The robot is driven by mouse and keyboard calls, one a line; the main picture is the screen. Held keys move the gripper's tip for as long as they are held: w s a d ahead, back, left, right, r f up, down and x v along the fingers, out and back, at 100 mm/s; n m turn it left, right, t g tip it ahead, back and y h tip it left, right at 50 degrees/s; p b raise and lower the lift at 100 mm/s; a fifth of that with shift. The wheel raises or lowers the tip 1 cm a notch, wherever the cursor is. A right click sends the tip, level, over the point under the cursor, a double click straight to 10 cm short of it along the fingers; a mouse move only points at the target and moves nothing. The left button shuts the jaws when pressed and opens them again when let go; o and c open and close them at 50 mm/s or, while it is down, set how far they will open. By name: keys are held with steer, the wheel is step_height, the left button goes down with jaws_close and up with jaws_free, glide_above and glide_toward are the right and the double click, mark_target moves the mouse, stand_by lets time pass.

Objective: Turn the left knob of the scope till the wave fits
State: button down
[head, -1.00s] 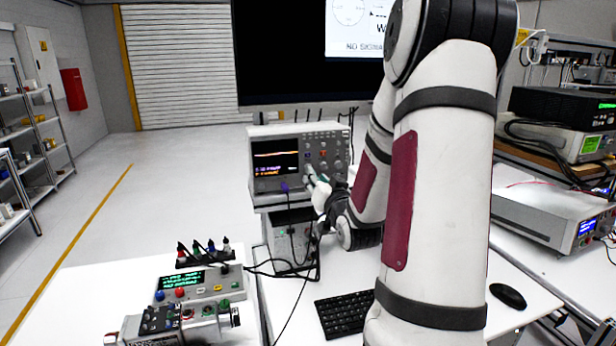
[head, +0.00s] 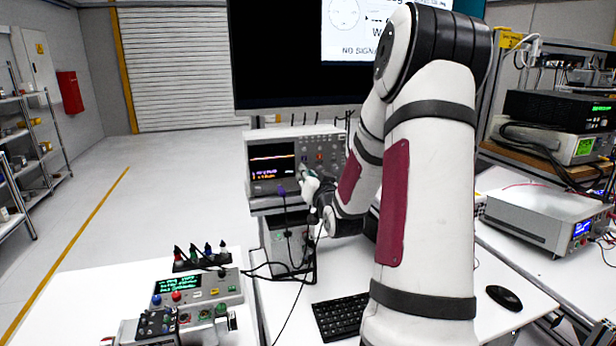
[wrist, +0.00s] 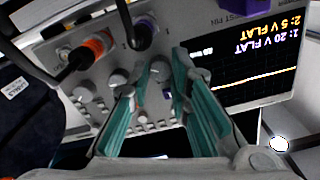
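The scope (head: 315,136) stands on the bench, its dark screen (head: 271,160) at the left and its knobs at the right. In the wrist view it shows upside down, with the screen (wrist: 250,75) on the right reading FLAT over a straight yellow line. The left knob (wrist: 161,72), nearest the screen, sits between my teal fingertips. My gripper (wrist: 163,62) looks open, one finger on each side of that knob; I cannot tell whether either touches it. In the head view my gripper (head: 304,174) is at the panel, with its fingers small and partly hidden.
Orange (wrist: 95,47) and purple (wrist: 146,28) plugs with cables stick out of the panel near my fingers. A keyboard (head: 340,316) and mouse (head: 508,298) lie on the bench. A box with knobs and a small display (head: 178,282) stands at the front left.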

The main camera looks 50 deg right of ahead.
steer(key=shift+n, duration=0.3)
steer(key=shift+w+a+n+b, duration=0.15)
steer(key=shift+n+b, duration=0.65)
steer(key=shift+n, duration=0.4)
steer(key=shift+n+b, duration=0.8)
steer(key=shift+n, duration=0.6)
steer(key=c, duration=1.8)
jaws_free()
steer(key=shift+o, duration=0.2)
steer(key=v, duration=0.7)
steer(key=shift+s, duration=0.35)
